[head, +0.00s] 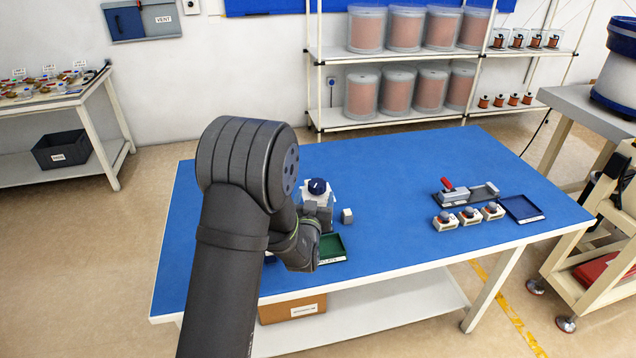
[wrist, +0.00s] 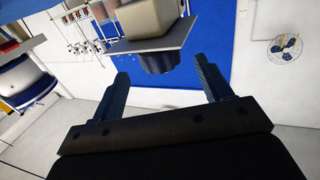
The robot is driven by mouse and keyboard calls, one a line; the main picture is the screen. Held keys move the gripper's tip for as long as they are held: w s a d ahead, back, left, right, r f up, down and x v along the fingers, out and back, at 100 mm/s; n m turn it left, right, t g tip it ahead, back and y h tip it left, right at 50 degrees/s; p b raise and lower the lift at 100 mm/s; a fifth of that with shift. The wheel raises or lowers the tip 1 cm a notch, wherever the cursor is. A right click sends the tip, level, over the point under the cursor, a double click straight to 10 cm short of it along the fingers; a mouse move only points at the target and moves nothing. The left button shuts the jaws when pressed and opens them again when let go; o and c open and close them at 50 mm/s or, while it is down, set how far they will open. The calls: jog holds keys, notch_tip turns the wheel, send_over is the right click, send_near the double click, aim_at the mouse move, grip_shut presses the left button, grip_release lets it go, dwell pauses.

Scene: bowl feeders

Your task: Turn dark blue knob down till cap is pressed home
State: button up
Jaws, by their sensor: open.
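The dark blue knob (head: 317,186) sits on top of a white device standing on the blue table, just behind my arm in the head view. In the wrist view a dark round knob (wrist: 157,63) sticks out from a grey plate (wrist: 150,40) with a beige block behind it. My gripper (wrist: 161,70) is open, with one finger on each side of that knob in the picture. I cannot tell whether the fingers touch it. In the head view my gripper is mostly hidden by my arm beside the device. I cannot make out the cap.
A small grey block (head: 347,216) and a green tray (head: 331,249) lie near the device. The table's middle is clear.

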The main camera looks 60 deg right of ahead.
aim_at(318, 182)
jog(key=x, duration=0.7)
jog(key=shift+d, duration=0.25)
jog(key=shift+w, duration=0.1)
jog(key=c, duration=1)
